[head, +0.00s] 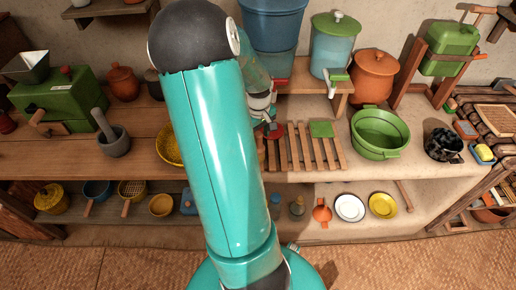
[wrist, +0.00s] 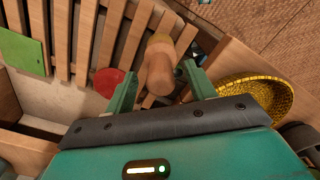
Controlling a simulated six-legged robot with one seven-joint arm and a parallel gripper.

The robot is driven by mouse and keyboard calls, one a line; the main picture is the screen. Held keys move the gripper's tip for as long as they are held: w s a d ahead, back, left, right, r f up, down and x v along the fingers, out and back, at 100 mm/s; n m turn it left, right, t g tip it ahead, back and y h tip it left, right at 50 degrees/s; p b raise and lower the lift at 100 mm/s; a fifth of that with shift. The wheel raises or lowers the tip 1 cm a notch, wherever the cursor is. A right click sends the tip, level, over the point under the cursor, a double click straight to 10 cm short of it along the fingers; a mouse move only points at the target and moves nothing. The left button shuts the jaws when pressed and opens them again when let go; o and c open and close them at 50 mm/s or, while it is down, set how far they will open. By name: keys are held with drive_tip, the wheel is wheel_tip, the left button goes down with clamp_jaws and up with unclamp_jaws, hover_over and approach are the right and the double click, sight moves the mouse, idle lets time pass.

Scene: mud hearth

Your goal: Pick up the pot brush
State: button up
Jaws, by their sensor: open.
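The pot brush (wrist: 157,68), with a rounded wooden handle and a paler top end, shows in the wrist view over the wooden slats. My gripper (wrist: 159,72) has its two green fingers apart, one on each side of the brush handle. A gap shows between the handle and each finger, so it is not gripped. In the head view my teal arm covers much of the middle, and I cannot make out the brush clearly behind it.
A slatted wooden rack (head: 305,148) lies on the counter, with a green square (head: 321,129) on it. A red disc (wrist: 108,82) lies close to the left finger. A yellow woven basket (wrist: 250,98) stands at the right. A green basin (head: 380,135) stands right of the rack.

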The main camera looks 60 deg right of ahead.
wheel_tip(320, 180, down, 2)
drive_tip(key=shift+f, duration=0.1)
drive_tip(key=shift+c, duration=0.2)
drive_tip(key=c, duration=1)
drive_tip(key=shift+r, duration=0.2)
